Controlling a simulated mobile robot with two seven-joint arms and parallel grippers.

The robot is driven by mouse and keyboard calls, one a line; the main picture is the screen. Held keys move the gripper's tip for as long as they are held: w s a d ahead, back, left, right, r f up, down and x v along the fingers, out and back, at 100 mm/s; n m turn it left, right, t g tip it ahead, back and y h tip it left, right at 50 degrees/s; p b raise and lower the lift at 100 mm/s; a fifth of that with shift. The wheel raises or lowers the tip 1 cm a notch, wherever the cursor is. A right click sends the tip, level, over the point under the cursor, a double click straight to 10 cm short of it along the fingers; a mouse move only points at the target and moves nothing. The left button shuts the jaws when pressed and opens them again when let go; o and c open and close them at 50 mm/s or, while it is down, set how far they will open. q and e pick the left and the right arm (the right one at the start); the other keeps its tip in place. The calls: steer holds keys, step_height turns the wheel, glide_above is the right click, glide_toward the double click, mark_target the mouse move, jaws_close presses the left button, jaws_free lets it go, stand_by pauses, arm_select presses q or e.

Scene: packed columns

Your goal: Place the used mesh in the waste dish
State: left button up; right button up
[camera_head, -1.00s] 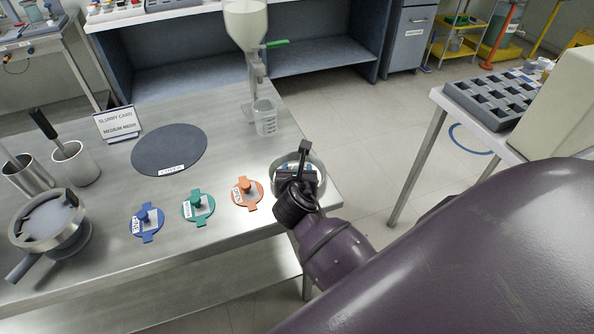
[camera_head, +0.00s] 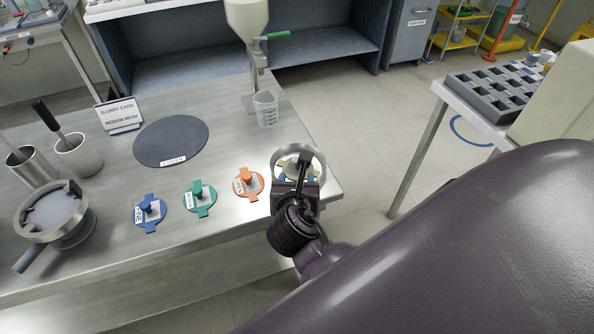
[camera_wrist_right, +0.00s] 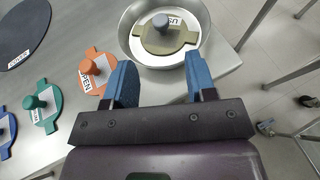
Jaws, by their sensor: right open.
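The used mesh, an olive disc with tabs, a grey knob and a white label (camera_wrist_right: 166,37), lies inside the round metal waste dish (camera_wrist_right: 126,28). In the head view the dish (camera_head: 322,165) stands at the table's right front corner, and the mesh (camera_head: 288,161) shows partly behind my gripper. My right gripper (camera_head: 297,178) is open and empty at the dish's near side. In the right wrist view its blue fingertips (camera_wrist_right: 159,62) are spread, with the knob ahead of them and apart from them. My left gripper is out of view.
Orange (camera_head: 248,182), green (camera_head: 199,199) and blue (camera_head: 150,213) mesh discs lie in a row left of the dish. A clear beaker (camera_head: 266,108) stands behind, under a funnel stand. A dark round cover mat (camera_head: 170,141) and a sieve pot (camera_head: 55,216) are farther left.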

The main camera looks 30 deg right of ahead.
steer(key=s+d+f+m+y, duration=0.1)
steer(key=s+f+m+y, duration=0.3)
steer(key=m, duration=1)
steer(key=s+d+f+m+y, duration=0.1)
steer(key=s+f+m+y, duration=0.2)
steer(key=s+f+m, duration=0.3)
step_height(320, 180, down, 4)
steer(key=m, duration=0.7)
steer(key=shift+s+r+m+t+y, duration=0.2)
steer(key=shift+s+m+t+y, duration=0.2)
